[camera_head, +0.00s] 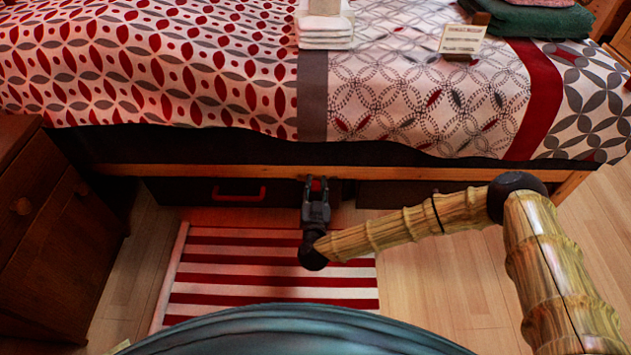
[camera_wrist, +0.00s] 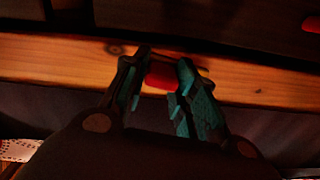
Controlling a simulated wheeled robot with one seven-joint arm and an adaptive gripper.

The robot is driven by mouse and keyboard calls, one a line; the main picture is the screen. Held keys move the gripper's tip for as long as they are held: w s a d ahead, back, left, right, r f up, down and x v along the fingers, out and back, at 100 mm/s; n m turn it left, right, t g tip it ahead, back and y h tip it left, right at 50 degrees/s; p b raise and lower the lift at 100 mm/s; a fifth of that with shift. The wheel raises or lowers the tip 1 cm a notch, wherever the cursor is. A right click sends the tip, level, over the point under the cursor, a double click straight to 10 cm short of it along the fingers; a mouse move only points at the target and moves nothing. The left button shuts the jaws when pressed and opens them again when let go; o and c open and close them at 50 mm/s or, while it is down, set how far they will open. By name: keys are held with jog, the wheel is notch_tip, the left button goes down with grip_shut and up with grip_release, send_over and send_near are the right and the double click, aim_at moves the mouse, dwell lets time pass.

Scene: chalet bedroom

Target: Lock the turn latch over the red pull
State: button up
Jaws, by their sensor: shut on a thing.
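The red pull (camera_head: 238,193) is a bar handle on a dark drawer front under the bed, left of my gripper. A red handle end, likely this pull, also shows at the upper right edge of the wrist view (camera_wrist: 312,23). My gripper (camera_head: 315,182) is at the wooden bed rail, right of the pull. In the wrist view my gripper (camera_wrist: 164,58) has its fingers on both sides of a small red part, which looks like the turn latch (camera_wrist: 160,76), and is shut on it. The fingers hide much of the latch, so its exact angle cannot be told.
The wooden bed rail (camera_head: 220,171) runs above the drawers. A second dark drawer front (camera_head: 395,194) is right of my gripper. A red-and-white striped rug (camera_head: 245,266) lies on the floor below. A wooden nightstand (camera_head: 50,235) stands at the left.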

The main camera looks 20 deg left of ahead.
jog(key=shift+m+p, duration=0.8)
jog(key=shift+p, duration=0.45)
jog(key=shift+a+f+m+p, duration=0.15)
jog(key=shift+f+m+p, duration=0.45)
jog(key=shift+m, duration=0.5)
jog(key=shift+s+a+f+m, duration=0.2)
jog(key=shift+a+f+m, duration=0.4)
jog(key=shift+m, duration=1.45)
jog(key=shift+s+a+f+m, duration=0.15)
jog(key=shift+a+f+m, duration=0.4)
jog(key=shift+m, duration=1.55)
jog(key=shift+s+a+f+m, duration=0.2)
jog(key=shift+a+f+m, duration=0.35)
jog(key=shift+m, duration=1.5)
jog(key=shift+a+r, duration=0.1)
jog(key=shift+a, duration=0.05)
jog(key=o, duration=1)
jog(key=shift+o, duration=0.2)
